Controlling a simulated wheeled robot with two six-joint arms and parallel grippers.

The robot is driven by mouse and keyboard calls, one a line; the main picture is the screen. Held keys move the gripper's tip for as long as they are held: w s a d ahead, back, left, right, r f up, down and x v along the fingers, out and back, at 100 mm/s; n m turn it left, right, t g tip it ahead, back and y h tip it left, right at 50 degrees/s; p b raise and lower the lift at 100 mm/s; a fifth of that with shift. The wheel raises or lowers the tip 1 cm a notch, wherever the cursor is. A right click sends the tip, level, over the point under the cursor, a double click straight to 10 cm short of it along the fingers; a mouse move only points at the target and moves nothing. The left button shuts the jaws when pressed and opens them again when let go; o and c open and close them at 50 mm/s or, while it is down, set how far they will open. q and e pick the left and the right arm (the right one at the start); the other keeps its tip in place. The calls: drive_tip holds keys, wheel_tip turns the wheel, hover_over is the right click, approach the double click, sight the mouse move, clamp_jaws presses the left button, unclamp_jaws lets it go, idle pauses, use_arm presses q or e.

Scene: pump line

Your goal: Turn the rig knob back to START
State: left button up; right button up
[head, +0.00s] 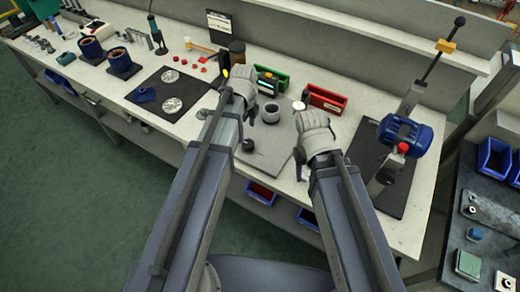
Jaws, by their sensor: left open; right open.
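No part clearly marked as the rig knob or START can be made out in the head view. A blue motor-like unit (405,135) with a red round part (403,148) stands on a dark mat at the right. A slanted bar with a black ball end (460,21) and a yellow block (445,46) rises behind it. My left gripper (243,78) is open over the bench's middle, near a green bin. My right gripper (312,122) is open above the right side of a grey plate, left of the blue unit and apart from it. Its fingertips are hard to see.
The grey plate (272,160) carries a grey ring-shaped part (270,113). A green bin (273,78) and red bin (326,99) stand behind. A black mat (150,97) with metal discs lies left. A side table (490,230) stands right.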

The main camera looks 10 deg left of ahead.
sight(248, 144)
use_arm(q)
drive_tip(key=shift+w+f+m, duration=0.15)
drive_tip(key=shift+w+m, duration=0.1)
drive_tip(key=shift+m, duration=0.35)
wheel_tip(248, 144, down, 8)
drive_tip(key=b, duration=0.8)
use_arm(e)
drive_tip(key=f, duration=0.8)
drive_tip(key=shift+s+d+f, duration=0.1)
drive_tip(key=shift+s+d, duration=0.05)
drive_tip(key=shift+d, duration=0.15)
use_arm(q)
drive_tip(key=c, duration=1.4)
